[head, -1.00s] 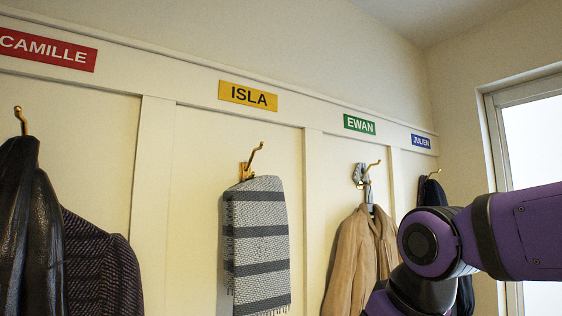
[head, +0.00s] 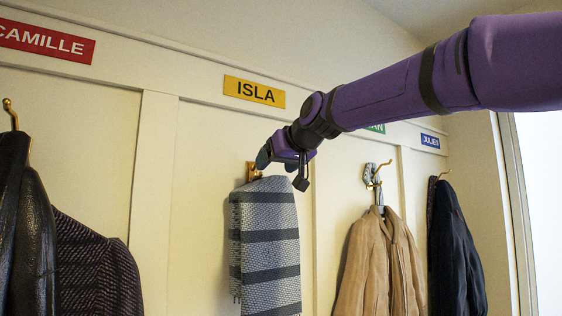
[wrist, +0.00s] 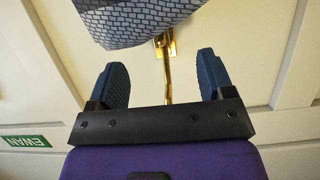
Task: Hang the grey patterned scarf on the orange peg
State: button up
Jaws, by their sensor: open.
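The grey patterned scarf (head: 266,245), light grey with dark bands, hangs folded from a brass peg (head: 251,172) under the yellow ISLA sign. I see no peg that is clearly orange. My gripper (head: 282,170) is at this peg, just above the scarf's top fold. In the wrist view, the open fingers of my gripper (wrist: 162,68) stand either side of the brass peg (wrist: 167,82), with nothing gripped. The scarf (wrist: 135,20) shows beyond the fingertips; whether they touch it is unclear. My gripper hides the peg's upper part in the head view.
A tan jacket (head: 378,265) and a dark coat (head: 457,245) hang to the right. A black leather jacket (head: 25,225) and a dark tweed coat (head: 92,265) hang at the left. The wall panel between the tweed coat and the scarf is clear.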

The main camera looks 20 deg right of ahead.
aim_at(260, 176)
jog(key=x, duration=0.9)
jog(key=shift+f, duration=0.15)
jog(key=c, duration=1)
